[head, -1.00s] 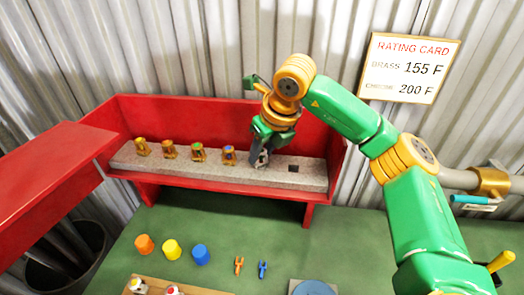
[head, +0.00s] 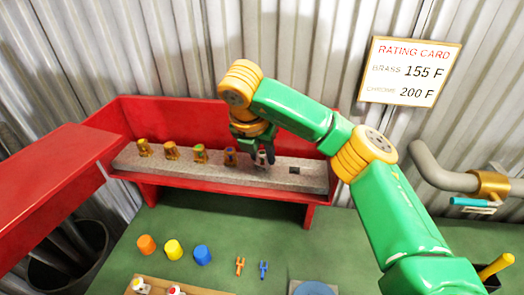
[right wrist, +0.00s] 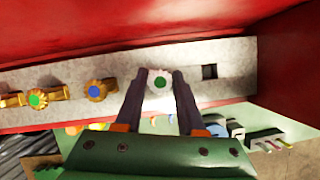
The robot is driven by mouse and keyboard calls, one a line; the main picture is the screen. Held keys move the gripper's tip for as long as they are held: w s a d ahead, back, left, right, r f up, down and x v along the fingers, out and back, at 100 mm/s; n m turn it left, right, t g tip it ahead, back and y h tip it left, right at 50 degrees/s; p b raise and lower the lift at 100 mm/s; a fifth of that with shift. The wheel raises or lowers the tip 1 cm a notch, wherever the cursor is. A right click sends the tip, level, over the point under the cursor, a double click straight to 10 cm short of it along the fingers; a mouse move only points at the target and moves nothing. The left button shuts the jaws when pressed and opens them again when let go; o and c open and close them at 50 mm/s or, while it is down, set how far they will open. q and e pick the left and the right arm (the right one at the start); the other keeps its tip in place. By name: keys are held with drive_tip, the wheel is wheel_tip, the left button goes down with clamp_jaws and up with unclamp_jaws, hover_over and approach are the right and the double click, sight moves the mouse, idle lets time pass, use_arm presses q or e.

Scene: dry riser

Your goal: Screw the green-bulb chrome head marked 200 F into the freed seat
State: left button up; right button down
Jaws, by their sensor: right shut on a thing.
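The chrome head (head: 263,159) stands in the grey stone rack (head: 215,175) inside the red open box. In the right wrist view the chrome head (right wrist: 160,82) is seen from above, pale with a green centre. My right gripper (head: 264,158) is around it from above, its two dark fingers (right wrist: 159,100) shut on it. A square empty hole (right wrist: 210,72) lies just right of it in the rack. No 200 F mark is readable on the head. The freed seat cannot be identified. My left gripper is not in view.
Several brass heads, including a blue-topped one (head: 230,157), stand left in the rack. The red box (head: 205,112) walls it behind. Orange (head: 147,244), yellow (head: 173,250) and blue (head: 202,255) caps sit on the green bench. The rating card (head: 410,70) lists chrome 200 F.

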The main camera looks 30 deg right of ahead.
drive_tip(key=shift+r+m+p, duration=0.15)
drive_tip(key=shift+m+p, duration=0.15)
drive_tip(key=shift+p, duration=0.05)
drive_tip(key=m+g+p, duration=0.1)
drive_tip(key=m+p, duration=0.1)
drive_tip(key=shift+r+m, duration=0.15)
drive_tip(key=shift+m, duration=0.25)
drive_tip(key=shift+f+m+g+h+p, duration=0.25)
drive_tip(key=shift+m+g+h+p, duration=0.25)
drive_tip(key=shift+m, duration=0.6)
drive_tip(key=shift+f, duration=0.1)
drive_tip(key=c, duration=0.5)
unclamp_jaws()
